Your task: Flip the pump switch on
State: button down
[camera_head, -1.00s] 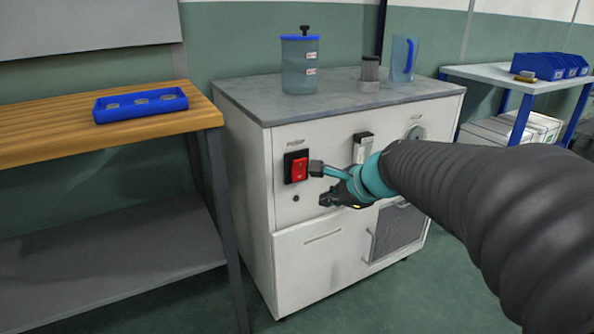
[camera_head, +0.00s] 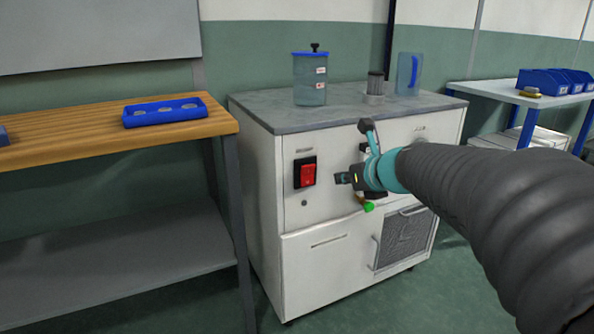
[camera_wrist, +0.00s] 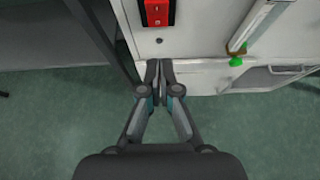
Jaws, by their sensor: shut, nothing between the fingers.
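The red rocker switch (camera_head: 307,173) sits in a black frame on the front of the white cabinet (camera_head: 330,222), upper left. It also shows at the top of the wrist view (camera_wrist: 157,12), marked with a line and a circle. My gripper (camera_head: 343,178) is to the right of the switch in the head view, apart from it. In the wrist view my gripper (camera_wrist: 159,68) has its fingertips together with nothing between them, below the switch and a small dark round hole (camera_wrist: 159,41). I cannot tell which way the rocker is pressed.
A blue-lidded clear container (camera_head: 310,80), a dark cylinder (camera_head: 375,84) and a clear jug (camera_head: 409,75) stand on the cabinet's grey top. A wooden bench (camera_head: 70,141) with a blue tray (camera_head: 165,112) is at left. A green-tipped part (camera_wrist: 236,61) hangs on the cabinet front.

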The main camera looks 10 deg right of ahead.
jog(key=b, duration=0.1)
send_near(309, 171)
jog(key=x, duration=0.5)
jog(key=shift+f, duration=0.5)
jog(key=shift+w+a+r, duration=0.1)
jog(key=shift+w+a, duration=0.1)
jog(key=shift+w, duration=0.45)
